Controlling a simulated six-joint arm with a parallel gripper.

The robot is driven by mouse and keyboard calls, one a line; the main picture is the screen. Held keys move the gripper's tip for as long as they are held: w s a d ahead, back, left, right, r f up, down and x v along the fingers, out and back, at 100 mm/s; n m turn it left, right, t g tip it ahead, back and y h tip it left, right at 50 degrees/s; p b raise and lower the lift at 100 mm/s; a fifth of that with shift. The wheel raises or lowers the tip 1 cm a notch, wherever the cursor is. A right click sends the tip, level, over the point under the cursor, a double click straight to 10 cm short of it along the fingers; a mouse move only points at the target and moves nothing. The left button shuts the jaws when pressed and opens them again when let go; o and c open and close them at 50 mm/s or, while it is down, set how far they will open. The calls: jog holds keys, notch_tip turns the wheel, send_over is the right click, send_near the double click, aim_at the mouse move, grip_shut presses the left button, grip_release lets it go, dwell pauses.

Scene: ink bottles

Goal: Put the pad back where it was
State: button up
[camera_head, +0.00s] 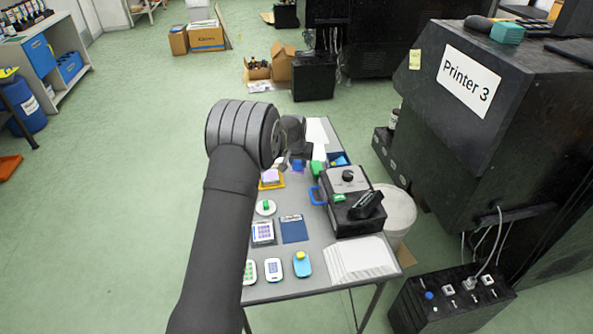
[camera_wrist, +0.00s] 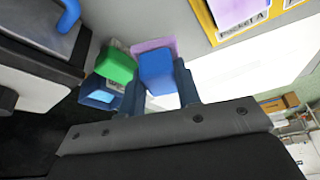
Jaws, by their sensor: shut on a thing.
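My gripper (camera_wrist: 160,85) is shut on the blue block-shaped grip (camera_wrist: 157,72) of a pad. The pad's flat purple part (camera_wrist: 153,46) shows just beyond the blue grip in the wrist view. In the head view, the blue grip (camera_head: 298,164) and a bit of purple show below my gripper, over the far half of the table. I cannot tell whether the pad touches the table. A yellow-edged holder labelled "Pocket A" (camera_wrist: 235,20) lies apart from the pad in the wrist view. A yellow-edged holder with a pink top (camera_head: 271,179) is in the head view.
A green block (camera_wrist: 115,65) is close beside the pad, with a small blue tray (camera_wrist: 100,96) near it. A black-and-grey device (camera_head: 350,205) stands on the table's right side. White sheets (camera_head: 360,260) lie at the near right. Printer 3 (camera_head: 480,110) stands right of the table.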

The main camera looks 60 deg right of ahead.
aim_at(296, 170)
jog(key=shift+w+f, duration=0.35)
jog(key=shift+f, duration=1.85)
jog(key=o, duration=0.9)
jog(key=shift+f, duration=0.15)
jog(key=v, duration=1.2)
